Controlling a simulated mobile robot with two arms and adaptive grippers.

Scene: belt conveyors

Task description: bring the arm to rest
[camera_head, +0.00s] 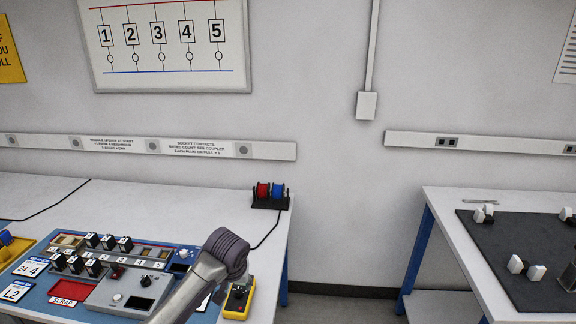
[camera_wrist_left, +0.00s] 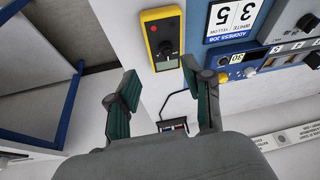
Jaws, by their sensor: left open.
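My left arm (camera_head: 190,290) reaches up from the bottom of the head view, and its dark grey end (camera_head: 228,250) is over the right part of the left bench. Its fingers cannot be made out there. In the left wrist view my left gripper (camera_wrist_left: 163,103) is open, with green-padded fingers apart and nothing between them. A yellow control box with a black face (camera_wrist_left: 164,38) lies beyond the fingertips; in the head view it shows beside the arm end (camera_head: 238,298). My right gripper is not in view.
The left bench (camera_head: 150,200) carries a blue panel with black modules (camera_head: 92,240) and a red SCRAP tray (camera_head: 70,288). A rack of red and blue spools (camera_head: 270,196) stands at its back right. A gap separates it from the right bench with a dark mat (camera_head: 520,250).

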